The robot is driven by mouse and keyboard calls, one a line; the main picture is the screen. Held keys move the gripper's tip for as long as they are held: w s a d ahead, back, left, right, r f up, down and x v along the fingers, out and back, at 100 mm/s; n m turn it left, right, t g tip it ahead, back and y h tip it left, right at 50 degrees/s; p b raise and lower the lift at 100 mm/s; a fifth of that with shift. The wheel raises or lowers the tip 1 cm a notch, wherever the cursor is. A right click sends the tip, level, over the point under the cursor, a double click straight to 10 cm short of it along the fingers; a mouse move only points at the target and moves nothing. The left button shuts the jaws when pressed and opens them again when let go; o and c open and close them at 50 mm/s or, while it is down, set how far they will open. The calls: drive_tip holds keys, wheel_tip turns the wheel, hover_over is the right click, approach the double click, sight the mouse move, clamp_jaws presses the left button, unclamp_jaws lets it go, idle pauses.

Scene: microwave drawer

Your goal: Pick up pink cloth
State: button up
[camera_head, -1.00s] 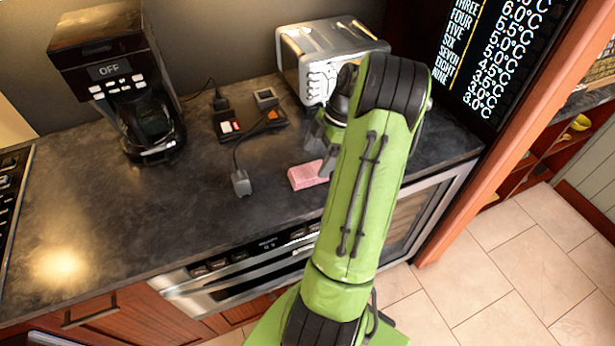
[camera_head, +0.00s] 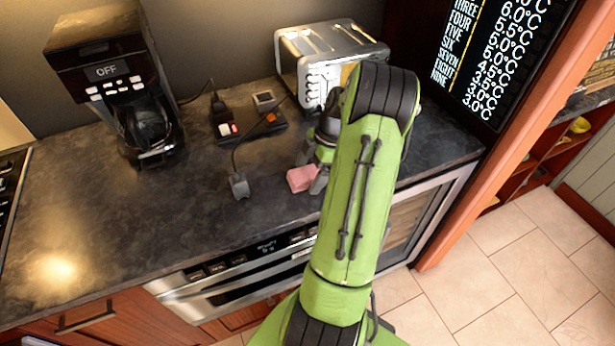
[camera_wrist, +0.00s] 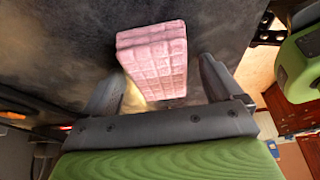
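The pink cloth (camera_head: 301,178) is a small folded block with a quilted surface on the dark countertop (camera_head: 235,215), near its front edge. In the head view my gripper (camera_head: 317,174) is down at the cloth's right side and partly covers it. In the wrist view the cloth (camera_wrist: 155,62) sits in front of and between the two grey fingers of my gripper (camera_wrist: 160,78). The fingers are apart, with a clear gap on the right side of the cloth. Whether the left finger touches it I cannot tell.
A silver toaster (camera_head: 325,55) stands behind my gripper. A black coffee maker (camera_head: 120,85) is at the left. A dark device (camera_head: 245,120) and a plug on a cord (camera_head: 239,186) lie left of the cloth. The left front counter is clear.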

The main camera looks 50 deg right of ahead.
sight(310, 173)
drive_tip(key=c, duration=0.9)
wheel_tip(310, 173, up, 10)
drive_tip(key=p, duration=0.2)
drive_tip(key=shift+r, duration=0.25)
drive_tip(key=o, duration=0.5)
drive_tip(key=c, duration=0.7)
drive_tip(key=shift+f, duration=0.15)
